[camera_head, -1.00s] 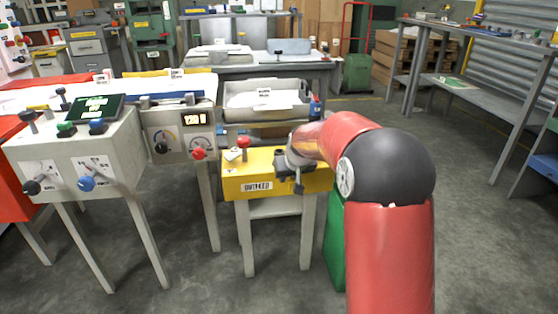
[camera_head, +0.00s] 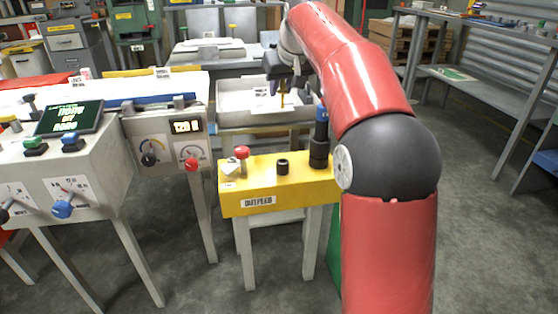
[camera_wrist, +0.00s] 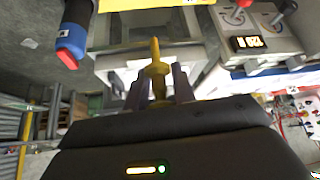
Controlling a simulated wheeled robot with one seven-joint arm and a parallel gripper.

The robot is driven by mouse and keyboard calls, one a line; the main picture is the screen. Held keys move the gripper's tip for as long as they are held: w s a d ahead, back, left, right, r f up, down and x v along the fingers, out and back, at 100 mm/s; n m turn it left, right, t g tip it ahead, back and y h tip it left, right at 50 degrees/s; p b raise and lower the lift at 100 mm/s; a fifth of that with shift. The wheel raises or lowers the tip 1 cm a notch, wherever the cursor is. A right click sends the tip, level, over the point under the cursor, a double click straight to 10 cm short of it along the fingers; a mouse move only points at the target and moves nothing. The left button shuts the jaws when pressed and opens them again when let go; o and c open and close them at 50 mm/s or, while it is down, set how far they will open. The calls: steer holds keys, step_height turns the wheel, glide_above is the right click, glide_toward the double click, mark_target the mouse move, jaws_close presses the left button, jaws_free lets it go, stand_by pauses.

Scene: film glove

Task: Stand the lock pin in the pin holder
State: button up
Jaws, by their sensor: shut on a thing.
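My gripper (camera_head: 282,84) is shut on a slim brass-yellow pin, which I take as the lock pin (camera_head: 282,99). The pin hangs roughly upright below the jaws, in front of the grey tray in the head view. In the wrist view my gripper (camera_wrist: 158,88) has both fingers around the pin (camera_wrist: 156,60), with its narrow tip sticking out past them. A short black cylinder (camera_head: 283,167), likely the pin holder, stands on the yellow stand (camera_head: 232,204), nearer the camera and lower than the gripper. Its opening is too small to make out.
A tall black post with a blue top (camera_head: 320,140) stands at the stand's right end, close to my arm. A red-topped knob (camera_head: 242,152) is at its left. A grey tray (camera_head: 240,117) lies behind. A control cabinet (camera_head: 165,150) is on the left.

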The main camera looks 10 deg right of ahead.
step_height(320, 180, down, 19)
steer(key=b, duration=0.3)
steer(key=shift+r+b, duration=0.1)
steer(key=shift+b, duration=0.3)
steer(key=shift+s+f+b, duration=0.1)
steer(key=shift+f+b, duration=0.35)
steer(key=shift+f, duration=0.2)
steer(key=o, duration=0.8)
steer(key=shift+o, duration=0.8)
steer(key=shift+r, duration=0.15)
steer(key=shift+r+p, duration=0.35)
steer(key=p+v, duration=0.1)
steer(key=v, duration=1.1)
steer(key=shift+r, duration=0.2)
